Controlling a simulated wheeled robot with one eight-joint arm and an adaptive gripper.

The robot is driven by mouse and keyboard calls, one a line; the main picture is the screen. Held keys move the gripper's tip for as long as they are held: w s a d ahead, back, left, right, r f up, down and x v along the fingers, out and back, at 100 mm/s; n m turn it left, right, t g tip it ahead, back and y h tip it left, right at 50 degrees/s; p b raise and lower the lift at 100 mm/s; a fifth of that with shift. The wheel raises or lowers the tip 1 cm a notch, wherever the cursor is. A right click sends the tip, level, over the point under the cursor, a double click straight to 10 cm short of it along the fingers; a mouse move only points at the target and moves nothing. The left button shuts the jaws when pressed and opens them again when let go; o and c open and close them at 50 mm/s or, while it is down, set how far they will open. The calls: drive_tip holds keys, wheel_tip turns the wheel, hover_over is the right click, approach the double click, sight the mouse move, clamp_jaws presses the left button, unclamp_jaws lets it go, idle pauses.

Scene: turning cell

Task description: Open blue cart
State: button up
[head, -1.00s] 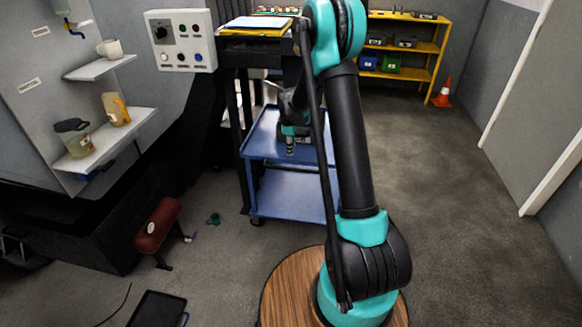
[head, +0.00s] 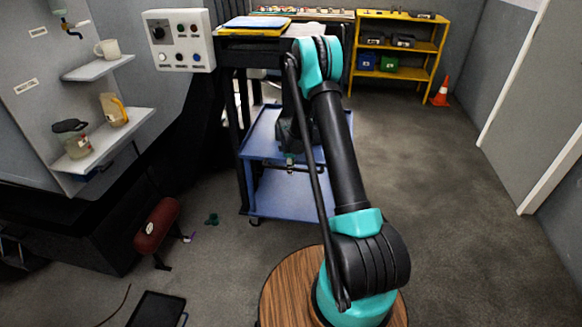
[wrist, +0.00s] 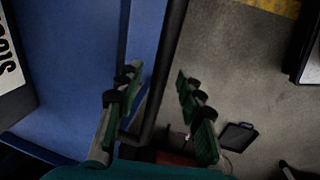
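The blue cart (head: 262,143) stands ahead of my base, with an upper tray and a lower shelf (head: 285,195). In the wrist view its blue surface (wrist: 70,60) fills the left side. My gripper (head: 290,160) is at the near edge of the upper tray, partly hidden by my arm. In the wrist view my gripper (wrist: 156,76) is open, one finger on each side of a dark bar (wrist: 166,70) running along the cart's edge. The fingers do not appear closed on the bar. Whether they touch it is unclear.
A dark table (head: 270,55) stands behind the cart. A yellow shelf (head: 435,60) and an orange cone (head: 441,90) are at the back. The right floor is clear.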

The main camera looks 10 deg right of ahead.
drive_tip(key=shift+c, duration=0.6)
clamp_jaws()
drive_tip(key=shift+s, duration=0.1)
